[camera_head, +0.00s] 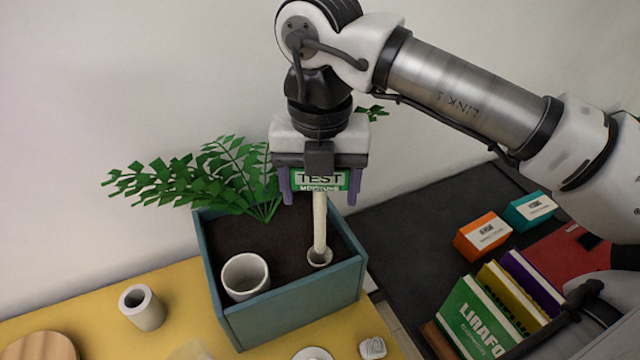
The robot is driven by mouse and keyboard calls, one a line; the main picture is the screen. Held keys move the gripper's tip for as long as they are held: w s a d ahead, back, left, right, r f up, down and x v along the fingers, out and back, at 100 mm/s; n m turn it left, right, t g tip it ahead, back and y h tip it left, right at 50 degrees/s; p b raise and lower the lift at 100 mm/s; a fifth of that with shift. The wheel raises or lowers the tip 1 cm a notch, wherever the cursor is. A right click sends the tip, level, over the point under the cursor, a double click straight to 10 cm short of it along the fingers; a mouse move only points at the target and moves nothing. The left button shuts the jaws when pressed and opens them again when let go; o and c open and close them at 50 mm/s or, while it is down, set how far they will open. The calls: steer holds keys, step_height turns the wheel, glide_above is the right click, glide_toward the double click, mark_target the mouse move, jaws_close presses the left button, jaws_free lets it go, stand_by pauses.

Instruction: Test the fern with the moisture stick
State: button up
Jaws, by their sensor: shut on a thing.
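The fern (200,178) grows from dark soil at the back of a blue-green square planter (290,312). The moisture stick (320,225) has a pale shaft and a green head labelled "TEST". My gripper (320,185) is shut on the green head, above the planter. The stick hangs about upright, and its lower end is at a small round pale-rimmed socket (320,258) in the soil at the front right. I cannot tell how deep the tip sits in it. My gripper and wrist hide part of the fern.
A white cup (245,276) stands in the planter's front left. A pale hollow cylinder (142,306) and a wooden disc (42,346) are on the yellow table (75,300). Orange (483,236) and teal (529,210) boxes and several books (480,318) are on the right.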

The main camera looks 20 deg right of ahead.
mark_target(320, 221)
steer(key=shift+f+b, duration=3.6)
steer(key=shift+f, duration=0.15)
steer(key=o, duration=1)
steer(key=shift+o, duration=0.9)
steer(key=shift+r, duration=0.15)
steer(key=shift+r+p, duration=2.75)
steer(key=shift+r, duration=1.7)
steer(key=shift+f, duration=0.1)
